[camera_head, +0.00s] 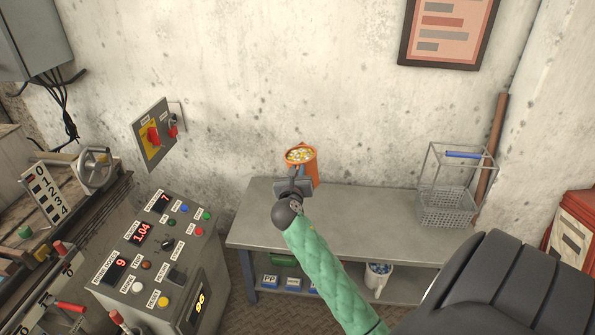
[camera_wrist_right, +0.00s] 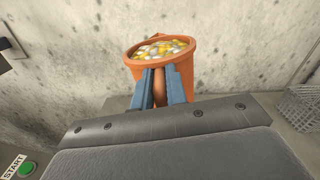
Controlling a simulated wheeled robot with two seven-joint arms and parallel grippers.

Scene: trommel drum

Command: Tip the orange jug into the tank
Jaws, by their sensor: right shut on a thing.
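The orange jug (camera_head: 312,166) is upright at the back left of the grey bench, filled with yellow and whitish pieces. My right gripper (camera_head: 297,174) is shut on the jug's handle, on the near side. In the right wrist view the jug (camera_wrist_right: 190,62) stands in front of the blue-grey fingers (camera_wrist_right: 160,84), which close on the orange handle between them. I cannot tell whether the jug touches the bench or is just above it. No tank can be made out. My left gripper is not in view.
The bench (camera_head: 350,215) has a wire basket (camera_head: 447,207) at its right end and a white jug (camera_head: 378,275) on its lower shelf. A control panel (camera_head: 150,255) stands left. The bench top between jug and basket is clear.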

